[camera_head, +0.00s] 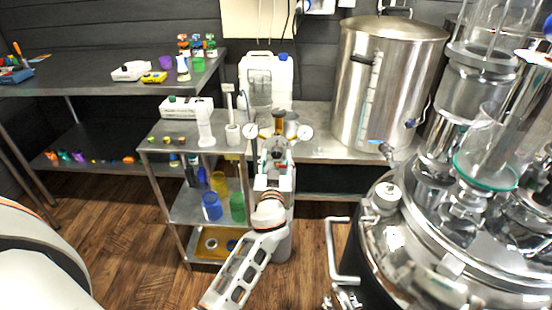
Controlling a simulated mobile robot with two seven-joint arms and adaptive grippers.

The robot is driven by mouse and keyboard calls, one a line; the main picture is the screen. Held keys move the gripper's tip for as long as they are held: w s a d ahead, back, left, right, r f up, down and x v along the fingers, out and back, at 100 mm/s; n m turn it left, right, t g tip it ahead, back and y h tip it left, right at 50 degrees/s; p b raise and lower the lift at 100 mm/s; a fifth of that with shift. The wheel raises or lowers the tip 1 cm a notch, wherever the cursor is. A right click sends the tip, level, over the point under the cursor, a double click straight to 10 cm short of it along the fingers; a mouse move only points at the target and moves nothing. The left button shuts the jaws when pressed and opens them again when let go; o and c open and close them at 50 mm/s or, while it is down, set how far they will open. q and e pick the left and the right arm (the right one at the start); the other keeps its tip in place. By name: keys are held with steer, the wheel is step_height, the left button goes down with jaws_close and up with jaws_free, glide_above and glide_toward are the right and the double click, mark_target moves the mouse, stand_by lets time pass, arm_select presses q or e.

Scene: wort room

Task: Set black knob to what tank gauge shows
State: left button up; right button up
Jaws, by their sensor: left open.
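My left gripper (277,150) is open, in the middle of the picture in front of the steel bench. Its fingers point away from me and I see nothing held between them. A round white dial (306,132) shows just right of the fingers, and another (251,130) just left; their readings are too small to make out. The large steel tank (402,85) stands on the bench at the back right, with a pale upright level strip (370,95) on its front. I cannot make out a black knob for certain; my gripper may hide it. My right gripper is out of view.
A steel cart (160,148) with cups on its shelves stands left of my gripper. A white jug (266,78) is behind it. A shiny vessel with glassware (440,240) and a metal handle (333,250) fills the right. Wooden floor (130,240) is open at lower left.

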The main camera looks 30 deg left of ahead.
arm_select(q)
steer(key=shift+w+a, duration=0.1)
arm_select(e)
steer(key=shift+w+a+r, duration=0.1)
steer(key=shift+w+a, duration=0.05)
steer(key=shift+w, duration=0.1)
arm_select(q)
steer(key=c, duration=1.1)
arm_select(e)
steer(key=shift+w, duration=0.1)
arm_select(q)
steer(key=shift+f+m, duration=0.1)
steer(key=shift+m, duration=0.2)
